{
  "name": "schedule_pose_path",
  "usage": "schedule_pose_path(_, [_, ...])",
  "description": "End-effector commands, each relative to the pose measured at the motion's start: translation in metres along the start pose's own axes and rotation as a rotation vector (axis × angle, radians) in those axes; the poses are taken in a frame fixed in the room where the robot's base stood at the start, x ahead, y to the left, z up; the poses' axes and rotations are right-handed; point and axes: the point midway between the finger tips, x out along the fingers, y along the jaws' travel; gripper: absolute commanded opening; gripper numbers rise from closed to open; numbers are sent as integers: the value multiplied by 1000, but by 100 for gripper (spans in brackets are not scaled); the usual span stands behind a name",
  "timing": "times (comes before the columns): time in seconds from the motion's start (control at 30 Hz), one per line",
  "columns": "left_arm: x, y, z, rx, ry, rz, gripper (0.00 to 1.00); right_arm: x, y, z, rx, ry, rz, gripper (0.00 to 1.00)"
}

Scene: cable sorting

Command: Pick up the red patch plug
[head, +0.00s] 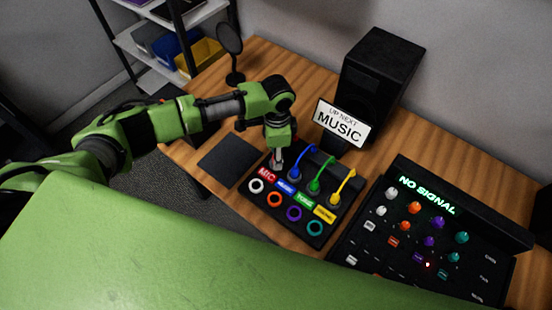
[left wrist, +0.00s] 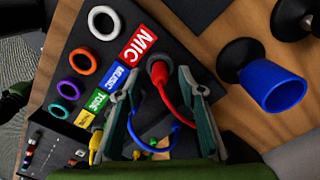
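The red patch plug (left wrist: 158,72) is in the left wrist view, seated in a dark round socket beside the red MIC label (left wrist: 138,44). Its red cable bends down between the fingers. My left gripper (left wrist: 159,76) is open, one finger on each side of the plug, with gaps visible. In the head view my left gripper (head: 276,162) points down at the MIC end of the black patch panel (head: 288,238) and hides most of the red plug. My right gripper is not in view.
Blue (head: 296,174), green (head: 315,187) and yellow (head: 336,199) plugs stand beside the gripper. Coloured rings line the panel's front. A MUSIC sign (head: 341,122), a black speaker (head: 380,80) and a mixer (head: 425,240) are nearby. A blue cup-like object (left wrist: 275,88) shows in the wrist view.

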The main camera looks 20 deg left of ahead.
Motion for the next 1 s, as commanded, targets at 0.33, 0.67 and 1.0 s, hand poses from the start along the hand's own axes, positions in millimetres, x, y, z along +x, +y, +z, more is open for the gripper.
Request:
schedule_pose_path(0.33, [14, 0, 0, 0, 1, -1, 36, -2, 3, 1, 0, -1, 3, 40])
schedule_pose_path(0.67, [13, 0, 0, 0, 1, -1, 0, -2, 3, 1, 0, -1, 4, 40])
schedule_pose_path(1.0, [7, -1, -1, 0, 3, -2, 0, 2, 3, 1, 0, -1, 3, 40])
